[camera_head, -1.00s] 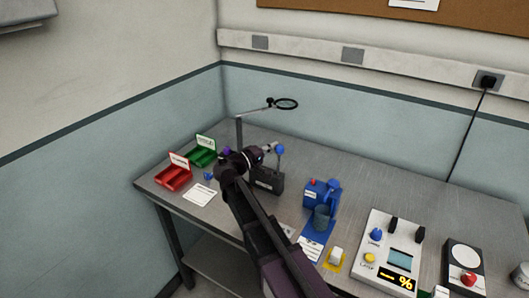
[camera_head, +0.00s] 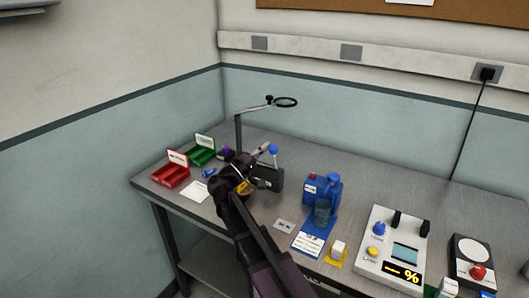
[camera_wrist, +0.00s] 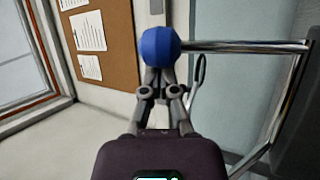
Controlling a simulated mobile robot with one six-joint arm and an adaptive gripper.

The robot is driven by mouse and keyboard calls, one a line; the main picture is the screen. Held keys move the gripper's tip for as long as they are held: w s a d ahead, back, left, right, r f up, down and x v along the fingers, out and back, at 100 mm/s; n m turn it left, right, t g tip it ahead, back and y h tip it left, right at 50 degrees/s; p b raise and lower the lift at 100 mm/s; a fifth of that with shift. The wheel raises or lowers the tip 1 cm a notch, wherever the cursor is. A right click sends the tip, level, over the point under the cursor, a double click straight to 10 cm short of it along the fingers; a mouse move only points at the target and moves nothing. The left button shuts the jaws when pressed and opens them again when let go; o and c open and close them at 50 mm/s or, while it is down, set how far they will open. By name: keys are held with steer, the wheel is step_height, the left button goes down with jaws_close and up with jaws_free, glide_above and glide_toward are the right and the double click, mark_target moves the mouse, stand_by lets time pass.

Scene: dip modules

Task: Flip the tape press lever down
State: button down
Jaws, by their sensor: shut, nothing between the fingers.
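The tape press (camera_head: 268,178) is a dark box on the bench, partly hidden behind my arm. Its lever stands roughly upright, topped by a blue ball knob (camera_head: 273,149). In the wrist view the blue knob (camera_wrist: 160,46) is large at the top centre, with its shiny metal rod (camera_wrist: 245,47) running to the right. My gripper (camera_head: 263,147) is shut and empty, just left of the knob in the head view. In the wrist view its fingertips (camera_wrist: 159,72) meet at the knob's near edge; I cannot tell whether they touch it.
A magnifier on a stand (camera_head: 285,101) rises behind the press. Red (camera_head: 171,176) and green (camera_head: 201,157) bins lie left. A blue device (camera_head: 318,190) and a white control box (camera_head: 393,245) stand right. A card (camera_head: 195,191) lies near the front edge.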

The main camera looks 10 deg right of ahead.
steer(key=shift+s+a+f+m+h+b, duration=0.25)
steer(key=shift+s+a+f+h+b, duration=0.1)
steer(key=shift+s+f+b, duration=0.3)
steer(key=shift+s+a+f+m+h+b, duration=0.3)
steer(key=shift+s+b, duration=0.1)
steer(key=shift+s, duration=0.3)
steer(key=shift+r, duration=0.15)
steer(key=shift+w+r+p, duration=1.25)
steer(key=shift+w+p, duration=0.05)
steer(key=shift+w, duration=0.4)
steer(key=b+v, duration=0.2)
steer(key=v, duration=0.1)
steer(key=f+b+v, duration=0.1)
steer(key=v, duration=0.1)
steer(key=w+b+v, duration=0.1)
steer(key=b+v, duration=0.1)
steer(key=v, duration=0.1)
steer(key=shift+s+f+b, duration=0.2)
steer(key=shift+f+b, duration=0.15)
steer(key=shift+b+v, duration=0.45)
steer(key=shift+v, duration=0.4)
